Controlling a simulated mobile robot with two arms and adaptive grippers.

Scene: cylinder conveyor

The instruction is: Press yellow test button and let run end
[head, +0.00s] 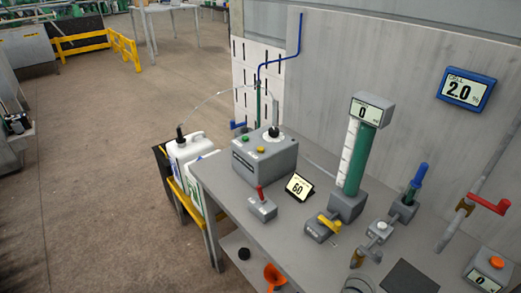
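A grey box (264,160) stands at the back left of the grey workbench (318,240). Its top carries a small yellow button (246,139), a small green button (258,149) and a round dark-and-white fitting (272,136). A small black display (299,187) in front of the box reads 60. A tall column gauge (355,150) with a green tube has a display reading 0. A blue-framed cell display (466,90) on the wall reads 2.0. Neither of my grippers is in view.
A red-lever box (262,206), a yellow-handled valve (328,223) and an orange-button box (490,270) stand on the bench. White jugs (188,150) stand left of it in a yellow-railed stand. Open brown floor (95,180) lies left.

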